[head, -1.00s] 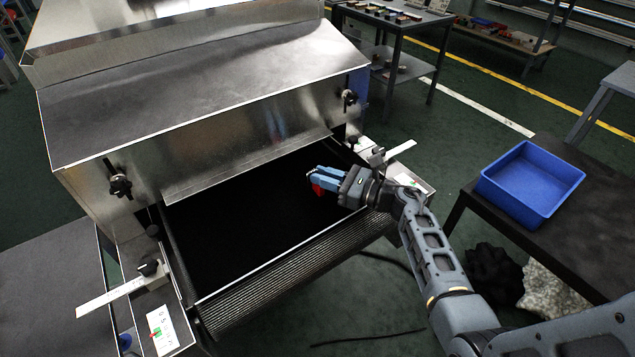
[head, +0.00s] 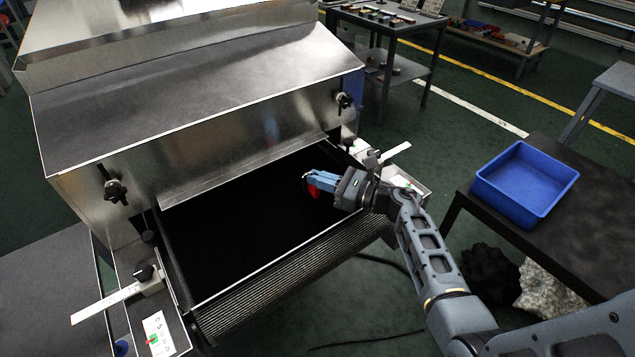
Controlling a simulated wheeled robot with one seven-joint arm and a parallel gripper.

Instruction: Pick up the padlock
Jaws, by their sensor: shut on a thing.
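The padlock (head: 313,190) shows as a small red shape at the tip of my gripper (head: 308,183). My gripper has light blue fingers and is shut on it, over the right part of the dryer's black belt (head: 235,225). The fingers hide part of the padlock, and its shackle cannot be made out. I cannot tell how far it is above the belt.
The steel dryer hood (head: 200,110) rises behind the belt. A blue bin (head: 525,185), empty, stands on a dark table (head: 595,225) at the right. A dark grey table (head: 45,290) stands at the left. Dark and pale heaps lie on the floor beneath the bin's table.

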